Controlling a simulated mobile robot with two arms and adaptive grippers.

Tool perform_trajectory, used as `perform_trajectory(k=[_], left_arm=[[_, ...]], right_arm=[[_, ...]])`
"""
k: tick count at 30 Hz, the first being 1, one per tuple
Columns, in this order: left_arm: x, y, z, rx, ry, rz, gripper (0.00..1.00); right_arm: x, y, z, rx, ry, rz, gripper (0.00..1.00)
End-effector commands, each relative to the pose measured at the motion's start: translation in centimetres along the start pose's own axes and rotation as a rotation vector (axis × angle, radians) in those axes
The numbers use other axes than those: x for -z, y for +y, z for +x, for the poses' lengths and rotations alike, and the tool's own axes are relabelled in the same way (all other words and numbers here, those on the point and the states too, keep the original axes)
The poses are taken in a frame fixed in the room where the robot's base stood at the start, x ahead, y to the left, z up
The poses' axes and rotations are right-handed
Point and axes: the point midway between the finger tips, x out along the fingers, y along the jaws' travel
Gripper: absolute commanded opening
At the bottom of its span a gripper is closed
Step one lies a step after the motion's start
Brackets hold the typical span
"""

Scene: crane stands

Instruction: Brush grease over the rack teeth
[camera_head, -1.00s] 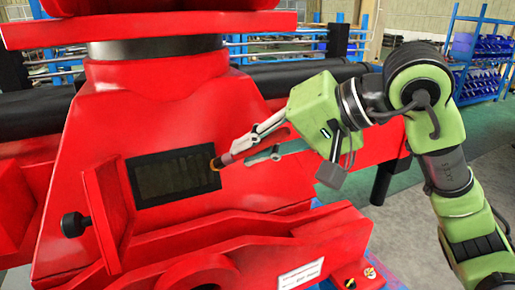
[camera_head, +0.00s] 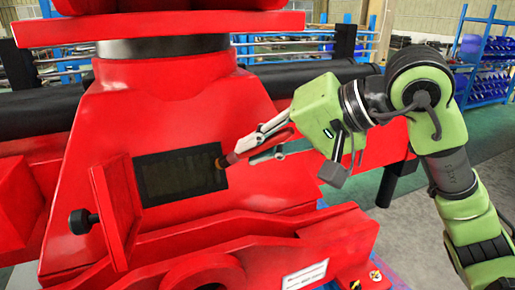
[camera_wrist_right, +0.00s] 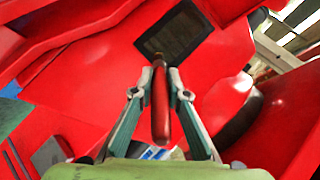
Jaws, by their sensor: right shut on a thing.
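The rack teeth lie in a dark rectangular opening (camera_head: 175,178) in the front of the red crane stand (camera_head: 165,110). The opening also shows in the right wrist view (camera_wrist_right: 180,32); single teeth are too dark to make out. My right gripper (camera_head: 262,146) is shut on a red-handled brush (camera_head: 240,153), which also shows in the right wrist view (camera_wrist_right: 161,108). The brush tip (camera_head: 219,163) is at the right edge of the opening; I cannot tell whether it touches the teeth. My left gripper is not in view.
A red hinged cover (camera_head: 118,205) stands open at the left of the opening, with a black knob (camera_head: 83,221) beside it. A red ledge (camera_head: 250,240) juts out below. Blue shelves (camera_head: 485,60) stand far back right.

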Motion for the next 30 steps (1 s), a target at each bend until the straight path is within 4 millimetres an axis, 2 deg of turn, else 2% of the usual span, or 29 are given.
perform_trajectory(k=[16,30], left_arm=[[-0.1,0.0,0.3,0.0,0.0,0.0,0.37],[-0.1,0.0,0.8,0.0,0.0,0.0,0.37]], right_arm=[[0.5,0.1,0.8,0.0,0.0,0.0,0.0],[-1.6,-2.2,2.3,0.001,0.001,-0.001,0.0]])
